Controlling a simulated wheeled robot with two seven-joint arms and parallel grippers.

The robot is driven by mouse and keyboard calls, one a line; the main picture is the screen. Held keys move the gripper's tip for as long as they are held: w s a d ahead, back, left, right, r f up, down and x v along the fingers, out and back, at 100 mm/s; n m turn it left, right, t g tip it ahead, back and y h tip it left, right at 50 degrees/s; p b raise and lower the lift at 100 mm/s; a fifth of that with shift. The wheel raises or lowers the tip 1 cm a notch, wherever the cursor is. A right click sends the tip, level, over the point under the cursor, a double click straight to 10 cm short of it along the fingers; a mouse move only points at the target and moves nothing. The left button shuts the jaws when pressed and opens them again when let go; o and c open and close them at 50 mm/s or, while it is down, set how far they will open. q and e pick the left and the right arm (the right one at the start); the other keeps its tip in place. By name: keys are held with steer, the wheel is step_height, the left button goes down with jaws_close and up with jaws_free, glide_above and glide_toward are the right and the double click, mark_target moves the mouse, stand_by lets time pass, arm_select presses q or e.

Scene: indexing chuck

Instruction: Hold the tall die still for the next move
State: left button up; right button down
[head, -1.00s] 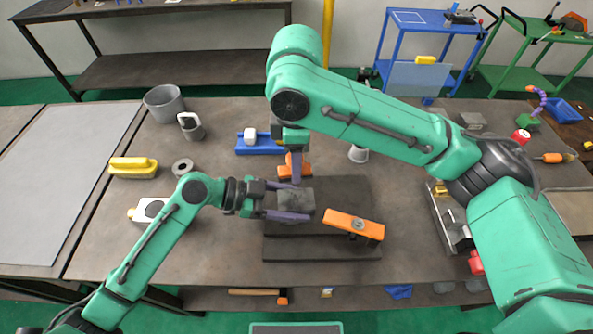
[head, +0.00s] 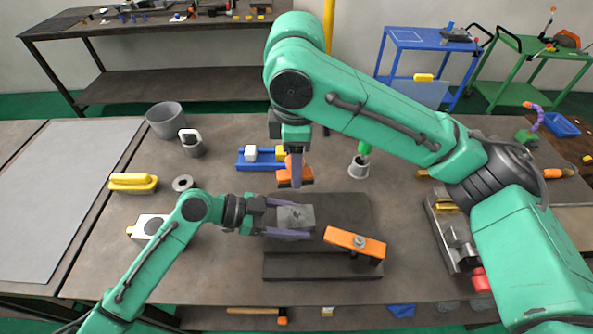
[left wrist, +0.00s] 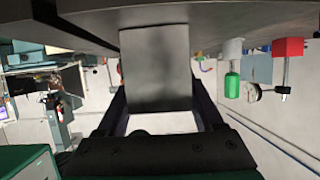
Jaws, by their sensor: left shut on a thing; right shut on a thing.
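The tall die, a dark grey block (head: 296,217), stands at the left side of the dark stepped plate (head: 322,270). My left gripper (head: 288,219) comes in from the left and is shut on it, one purple finger on each side. In the left wrist view the block (left wrist: 157,68) fills the space between the fingers. My right gripper (head: 296,170) points down just behind the die, shut on an orange piece (head: 294,180), partly hidden by the fingers. An orange clamp bar (head: 355,241) sits to the right of the die, apart from it.
A metal fixture (head: 452,236) stands at right.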

arm_select(q)
steer(key=shift+r, duration=0.15)
steer(key=o, duration=1.6)
steer(key=shift+c, duration=0.2)
steer(key=v, duration=1.2)
